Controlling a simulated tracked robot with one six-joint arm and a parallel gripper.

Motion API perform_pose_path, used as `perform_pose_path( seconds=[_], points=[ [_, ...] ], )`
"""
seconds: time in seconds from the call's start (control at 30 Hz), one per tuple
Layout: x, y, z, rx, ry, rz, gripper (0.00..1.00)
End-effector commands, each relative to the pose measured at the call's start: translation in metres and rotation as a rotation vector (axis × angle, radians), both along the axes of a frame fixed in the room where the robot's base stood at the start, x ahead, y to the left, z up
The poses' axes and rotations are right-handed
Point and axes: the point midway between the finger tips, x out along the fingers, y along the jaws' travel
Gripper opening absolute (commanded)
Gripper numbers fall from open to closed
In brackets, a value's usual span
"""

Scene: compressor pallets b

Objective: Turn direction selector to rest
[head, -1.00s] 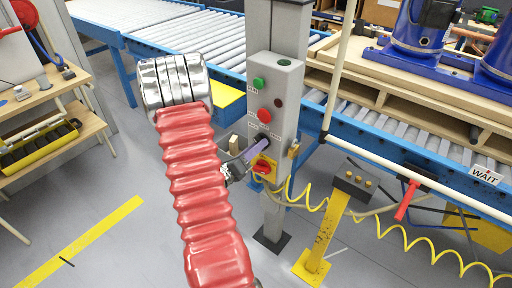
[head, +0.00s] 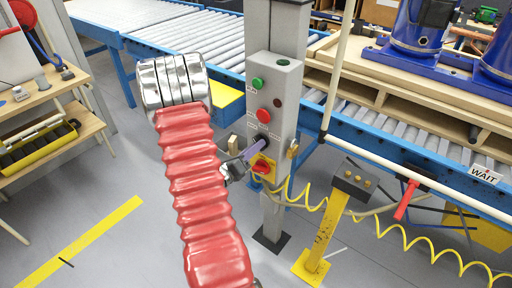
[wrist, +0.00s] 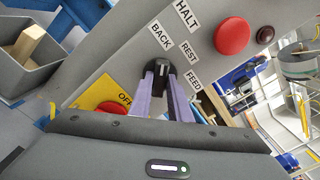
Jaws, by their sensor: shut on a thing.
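The direction selector is a black knob (wrist: 159,64) with a white mark, on the grey control box (head: 285,95). Labels BACK (wrist: 160,35), REST (wrist: 189,53) and FEED (wrist: 194,80) surround it in the wrist view. The white mark runs roughly upward in that picture, nearer BACK; its exact setting is hard to tell. My gripper (wrist: 161,78) has its two purple fingers shut on the knob, one on each side. In the head view my gripper (head: 252,150) reaches the box from the left and hides most of the knob.
A red HALT button (wrist: 233,36) and dark red lamp (wrist: 265,35) sit beside the selector. A yellow-and-red switch (head: 262,167) marked OFF lies just below. A grey bin (wrist: 28,55) and a brass padlock (head: 293,149) are close to the box.

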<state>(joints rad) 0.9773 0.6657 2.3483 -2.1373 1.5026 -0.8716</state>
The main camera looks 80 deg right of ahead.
Motion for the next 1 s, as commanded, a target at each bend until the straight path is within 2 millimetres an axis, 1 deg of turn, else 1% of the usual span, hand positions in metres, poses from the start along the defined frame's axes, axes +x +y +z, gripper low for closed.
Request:
perform_pose_path(
  seconds=[0.17, 0.37, 0.8, 1.0],
  points=[
    [0.0007, 0.0022, -0.0006, -0.020, -0.047, 0.002, 0.00],
    [0.0007, 0.0023, -0.0007, -0.066, -0.155, 0.002, 0.00],
    [0.0002, 0.0023, -0.0007, -0.210, -0.489, 0.001, 0.00],
    [-0.0001, 0.0023, -0.0007, -0.263, -0.611, -0.001, 0.00]
  ],
)
